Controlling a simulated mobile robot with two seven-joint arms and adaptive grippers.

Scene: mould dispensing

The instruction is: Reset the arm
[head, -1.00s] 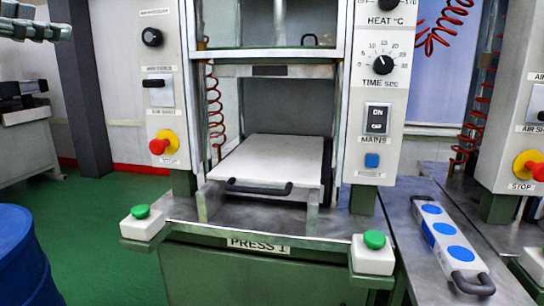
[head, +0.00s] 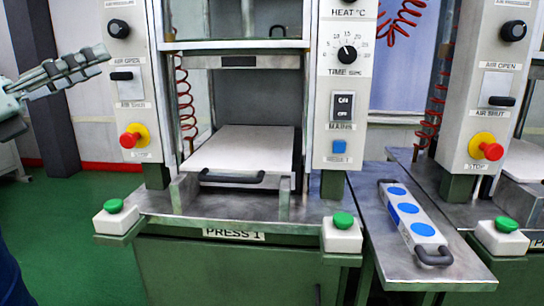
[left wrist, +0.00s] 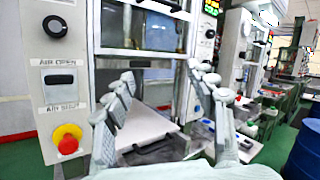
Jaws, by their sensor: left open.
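My left gripper (head: 66,70) is in the upper left of the head view, in the air left of the press's control column. In the left wrist view its two fingers (left wrist: 165,100) stand apart with nothing between them. The press (head: 235,90), labelled PRESS 1, stands in the middle of the head view. Its white plate (head: 245,150) with a dark handle sits slid out in the press opening. The left wrist view also shows the plate (left wrist: 140,128) behind the fingers. My right gripper is in neither view.
A mould bar (head: 410,215) with blue round spots and dark handles lies on the metal side table (head: 385,262) right of the press. Green buttons (head: 115,206) flank the press front. A second press's column (head: 488,90) stands at the right. Green floor (head: 60,225) is open at the left.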

